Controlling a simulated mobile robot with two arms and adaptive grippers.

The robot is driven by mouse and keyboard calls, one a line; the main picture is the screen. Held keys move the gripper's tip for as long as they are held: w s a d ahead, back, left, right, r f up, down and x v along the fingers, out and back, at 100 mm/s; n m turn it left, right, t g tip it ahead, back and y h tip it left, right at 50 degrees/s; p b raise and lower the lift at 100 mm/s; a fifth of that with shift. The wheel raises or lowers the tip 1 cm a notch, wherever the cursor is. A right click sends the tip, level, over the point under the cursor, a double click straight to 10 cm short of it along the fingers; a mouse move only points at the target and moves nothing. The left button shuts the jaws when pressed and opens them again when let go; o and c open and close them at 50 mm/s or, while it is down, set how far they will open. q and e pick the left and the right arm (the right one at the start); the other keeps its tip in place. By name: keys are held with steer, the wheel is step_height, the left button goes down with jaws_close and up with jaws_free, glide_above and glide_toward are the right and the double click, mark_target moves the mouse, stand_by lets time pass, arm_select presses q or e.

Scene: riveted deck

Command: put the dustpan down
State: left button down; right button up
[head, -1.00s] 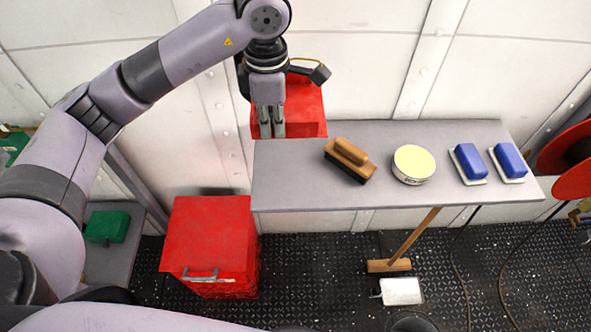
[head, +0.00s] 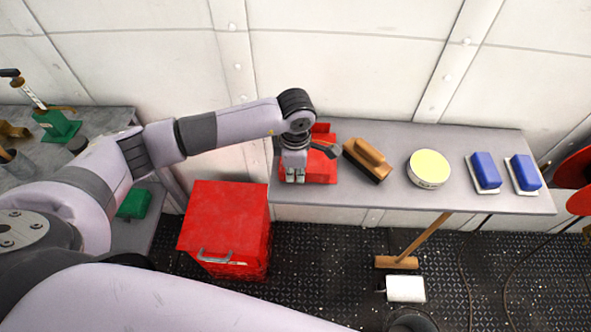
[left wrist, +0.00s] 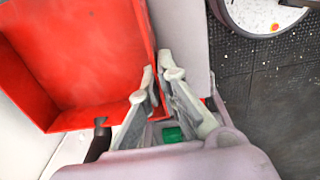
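The red dustpan (head: 322,169) is at the left end of the grey bench (head: 400,196). I cannot tell whether it touches the bench top or hangs just above it. My left gripper (head: 295,178) points down at the dustpan's left side. In the left wrist view, the dustpan (left wrist: 75,55) fills the upper left, and its side wall runs between the two fingers (left wrist: 160,78), which look closed on it. My arm hides part of the dustpan in the head view. My right gripper is not in view.
A wooden brush (head: 368,158) lies just right of the dustpan, then a round tin (head: 430,168) with a pale yellow top and two blue-backed blocks (head: 487,171). A red box (head: 222,225) stands on the floor below. A mallet (head: 397,261) leans against the bench.

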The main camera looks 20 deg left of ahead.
arm_select(q)
steer(key=shift+f, duration=0.2)
steer(key=shift+f+b, duration=0.15)
steer(key=shift+b, duration=0.15)
steer(key=c, duration=1.8)
jaws_free()
steer(key=shift+r+p, duration=0.25)
steer(key=shift+p, duration=0.05)
step_height(320, 180, up, 12)
steer(key=b, duration=0.3)
steer(key=shift+s, duration=0.15)
